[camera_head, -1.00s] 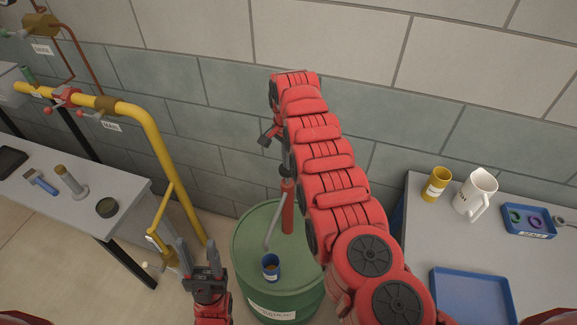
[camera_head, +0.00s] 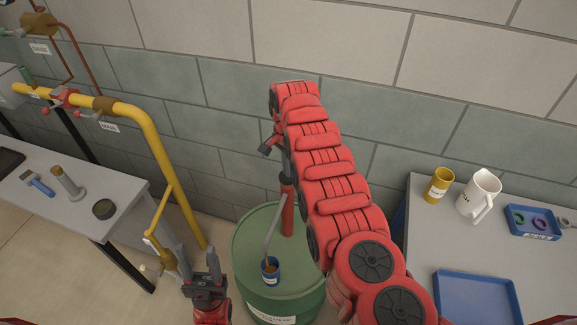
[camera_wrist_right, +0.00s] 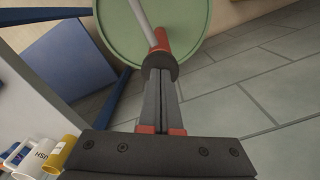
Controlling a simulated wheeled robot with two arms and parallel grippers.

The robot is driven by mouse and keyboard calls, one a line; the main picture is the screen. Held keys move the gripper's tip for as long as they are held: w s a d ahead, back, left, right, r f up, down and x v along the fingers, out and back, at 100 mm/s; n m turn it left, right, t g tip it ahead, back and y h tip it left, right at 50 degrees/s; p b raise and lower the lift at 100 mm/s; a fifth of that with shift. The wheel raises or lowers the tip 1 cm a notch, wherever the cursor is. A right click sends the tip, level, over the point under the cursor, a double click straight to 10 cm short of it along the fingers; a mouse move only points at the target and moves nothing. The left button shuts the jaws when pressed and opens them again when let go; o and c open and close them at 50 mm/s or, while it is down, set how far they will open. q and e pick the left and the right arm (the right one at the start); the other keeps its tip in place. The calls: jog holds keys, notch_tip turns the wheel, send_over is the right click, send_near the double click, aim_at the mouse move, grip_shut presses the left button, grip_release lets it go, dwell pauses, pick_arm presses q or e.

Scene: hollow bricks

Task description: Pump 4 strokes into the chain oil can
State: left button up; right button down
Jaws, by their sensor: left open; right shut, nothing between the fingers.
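A small blue can (camera_head: 272,278) with a pale label stands on the green drum (camera_head: 250,240). The red hand pump (camera_head: 287,215) rises from the drum, and its grey spout (camera_head: 272,232) reaches down to the can. A thin brown streak shows between the spout's end and the can. My right gripper (camera_head: 268,147) is over the pump, with its tips partly hidden. In the right wrist view, the shut, empty fingers (camera_wrist_right: 163,92) point down at the pump's dark top (camera_wrist_right: 160,63); contact is unclear. My left gripper (camera_head: 198,264) is open and empty, left of the drum.
A yellow pipe (camera_head: 160,150) runs down left of the drum. The left bench (camera_head: 75,215) holds a brush and small items. The right table (camera_head: 420,235) bears a yellow cup (camera_head: 438,188), a white jug (camera_head: 477,196) and blue trays (camera_head: 478,298).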

jog(key=shift+r+p, duration=0.75)
jog(key=shift+r, duration=0.55)
jog(key=shift+r+p, duration=0.3)
jog(key=shift+r, duration=1.25)
jog(key=shift+f, duration=0.1)
